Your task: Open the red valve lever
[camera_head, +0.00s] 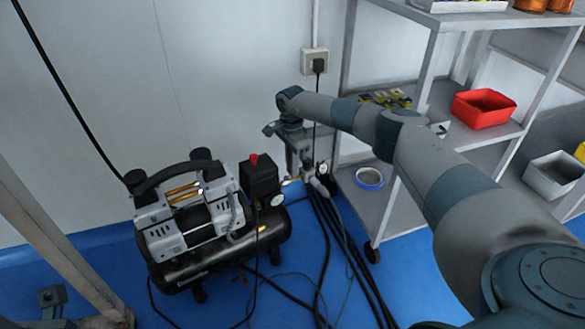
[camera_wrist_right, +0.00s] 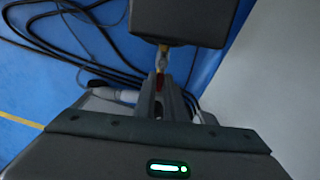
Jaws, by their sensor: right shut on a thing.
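My right gripper (camera_head: 309,176) points down beside the air compressor (camera_head: 187,222), at the brass outlet fitting on its right side. In the right wrist view its fingers (camera_wrist_right: 167,98) are closed together on a small red piece, the red valve lever (camera_wrist_right: 159,82), just below the brass fitting (camera_wrist_right: 162,52). Only a little of the lever shows between the fingers; its exact angle cannot be told. In the head view the lever is not clearly visible. My left gripper is not in view.
The compressor's black pressure switch box (camera_head: 260,177) with a red knob stands close left of the gripper. Black hoses (camera_head: 335,235) run over the blue floor. A metal shelf cart (camera_head: 395,190) with a red bin (camera_head: 483,108) stands right. A wall socket (camera_head: 315,62) is behind.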

